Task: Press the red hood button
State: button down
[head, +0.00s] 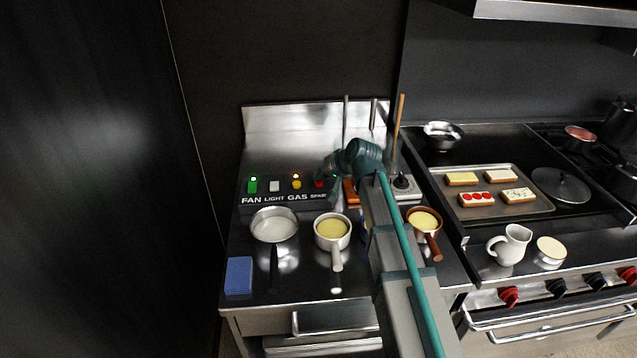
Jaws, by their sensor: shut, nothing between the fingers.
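The red button (319,184) is the rightmost button that shows on the dark panel (285,202), above the label that reads like SPARK. My gripper (323,174) is shut and empty. It reaches in from the right and its dark fingers are just above the red button in the picture. I cannot tell whether they touch it. To the left are a green button (252,187) over FAN, a white button (274,186) over LIGHT and a yellow button (297,184) over GAS. Small lights glow above the green and yellow buttons. My gripper hides the spot above the red button.
In front of the panel stand a steel pan (274,226), a white pot (332,232) and a brown-handled pan (425,220). A blue block (239,276) lies at the front left. Upright rods stand behind my wrist. A tray (545,206) of toasts and a white jug (510,246) are at right.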

aim_at(320, 183)
jog(key=shift+f, duration=0.25)
jog(key=shift+r, duration=0.15)
dwell(0.4)
jog(key=shift+r+p, duration=0.35)
jog(key=shift+r, duration=0.4)
jog(key=shift+r, duration=0.1)
jog(key=shift+r+p, duration=1.4)
jog(key=shift+r, duration=1.05)
